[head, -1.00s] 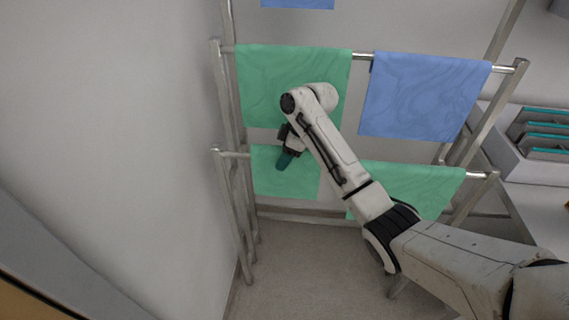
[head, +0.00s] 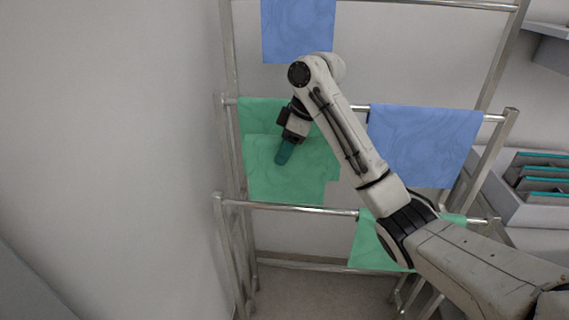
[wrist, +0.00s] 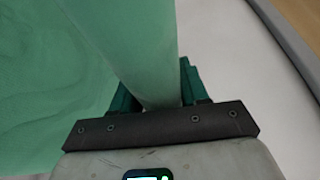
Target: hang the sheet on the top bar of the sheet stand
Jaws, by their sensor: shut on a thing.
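A green sheet (head: 300,187) hangs from my gripper (head: 284,152), which is shut on its upper part. It overlaps another green sheet (head: 258,113) on the middle bar, and its lower edge reaches about the lower bar in the picture. In the wrist view the held sheet (wrist: 150,45) runs as a fold between the teal fingers of my gripper (wrist: 158,92). The top bar (head: 430,4) of the sheet stand (head: 230,60) crosses the head view's upper edge, well above my gripper. A blue sheet (head: 298,32) hangs at its left.
Another blue sheet (head: 422,145) hangs right on the middle bar. A green sheet (head: 370,245) hangs right on the lower bar (head: 285,207), partly behind my arm. The top bar's right part looks bare. A grey wall stands left; a rack (head: 545,212) stands right.

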